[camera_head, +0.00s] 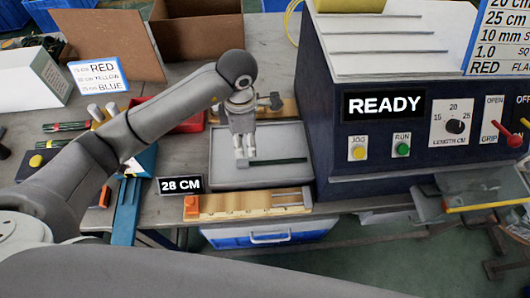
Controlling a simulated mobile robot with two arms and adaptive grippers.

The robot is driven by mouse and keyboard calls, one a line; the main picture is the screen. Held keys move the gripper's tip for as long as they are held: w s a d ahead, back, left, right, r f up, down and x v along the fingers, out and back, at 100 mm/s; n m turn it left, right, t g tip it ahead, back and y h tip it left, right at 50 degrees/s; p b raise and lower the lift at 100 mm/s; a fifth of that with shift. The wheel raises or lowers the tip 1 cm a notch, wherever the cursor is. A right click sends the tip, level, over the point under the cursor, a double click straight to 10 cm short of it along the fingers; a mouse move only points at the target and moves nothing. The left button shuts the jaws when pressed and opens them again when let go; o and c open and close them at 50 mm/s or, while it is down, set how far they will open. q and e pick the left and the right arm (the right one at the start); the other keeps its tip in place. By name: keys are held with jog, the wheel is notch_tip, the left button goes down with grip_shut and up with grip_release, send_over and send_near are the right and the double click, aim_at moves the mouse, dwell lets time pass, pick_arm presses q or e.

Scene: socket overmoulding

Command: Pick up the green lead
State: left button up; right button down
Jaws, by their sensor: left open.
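A dark green lead (280,161) lies straight in the grey tray (225,178) in front of the machine. My left gripper (243,162) points down over the tray with its fingers at the left end of the lead. The gripper is open. The fingers hide part of that end, and I cannot tell whether they touch it. My right gripper is not in view.
The dark machine (325,135) with a READY display stands right of the tray. A red bin (188,122) and cardboard box (100,35) are behind.

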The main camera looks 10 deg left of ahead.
aim_at(248, 162)
pick_arm(q)
jog(key=f, duration=0.3)
jog(key=shift+s, duration=0.4)
jog(key=shift+w+f+p, duration=0.1)
jog(key=shift+f+p, duration=0.1)
jog(key=shift+p, duration=0.1)
notch_tip(248, 162, down, 4)
jog(key=shift+d+f+p, duration=0.15)
jog(key=shift+p, duration=0.7)
jog(key=shift+f, duration=0.35)
jog(key=shift+c, duration=0.3)
jog(key=c, duration=0.5)
grip_shut()
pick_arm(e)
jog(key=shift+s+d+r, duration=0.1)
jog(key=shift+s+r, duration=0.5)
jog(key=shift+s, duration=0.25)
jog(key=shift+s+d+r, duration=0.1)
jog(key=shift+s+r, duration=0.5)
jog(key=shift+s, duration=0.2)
